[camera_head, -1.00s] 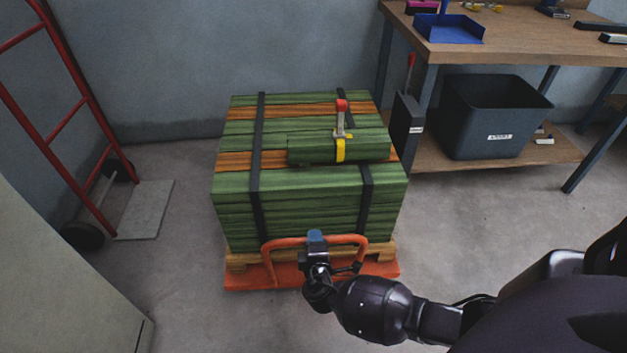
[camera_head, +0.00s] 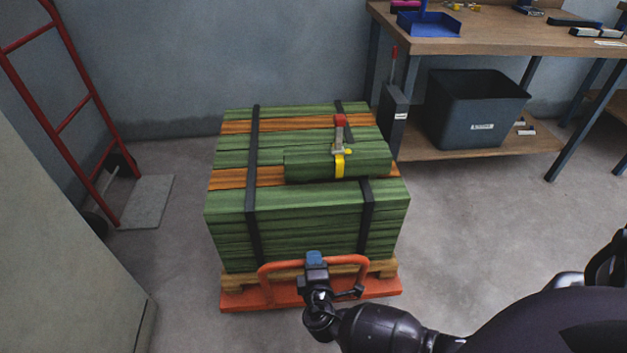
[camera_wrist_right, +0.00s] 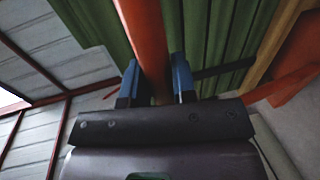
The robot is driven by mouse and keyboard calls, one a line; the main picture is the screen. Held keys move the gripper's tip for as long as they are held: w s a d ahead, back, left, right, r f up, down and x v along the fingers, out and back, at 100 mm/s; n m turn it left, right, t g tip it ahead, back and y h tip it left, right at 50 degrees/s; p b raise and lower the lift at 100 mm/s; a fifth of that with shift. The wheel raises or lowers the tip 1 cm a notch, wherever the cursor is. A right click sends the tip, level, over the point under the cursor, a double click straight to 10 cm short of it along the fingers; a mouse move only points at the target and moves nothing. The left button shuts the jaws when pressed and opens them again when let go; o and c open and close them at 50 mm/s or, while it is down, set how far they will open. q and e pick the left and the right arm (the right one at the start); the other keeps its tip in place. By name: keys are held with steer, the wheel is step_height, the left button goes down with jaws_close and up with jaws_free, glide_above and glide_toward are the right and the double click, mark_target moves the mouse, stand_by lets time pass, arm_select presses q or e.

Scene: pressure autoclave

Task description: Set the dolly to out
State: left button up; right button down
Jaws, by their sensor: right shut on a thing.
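The dolly (camera_head: 240,299) is a low orange platform on the floor with an orange loop handle (camera_head: 283,264) at its near side. It carries a pallet with a strapped stack of green and orange boards (camera_head: 300,230). My right gripper (camera_head: 315,260) is shut on the top bar of the handle. In the right wrist view the orange bar (camera_wrist_right: 146,40) passes between the blue fingertips (camera_wrist_right: 156,82) of the right gripper. The dolly's wheels are hidden. My left gripper is not in view.
A workbench (camera_head: 440,42) with a black bin (camera_head: 475,115) on its lower shelf stands at the right. A red hand truck (camera_head: 72,120) leans at the left wall. A pale cabinet (camera_head: 60,250) fills the lower left. Floor right of the dolly is clear.

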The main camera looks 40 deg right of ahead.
steer(key=shift+s+a, duration=0.35)
steer(key=shift+s, duration=0.2)
steer(key=c, duration=0.9)
jaws_free()
steer(key=shift+c, duration=0.2)
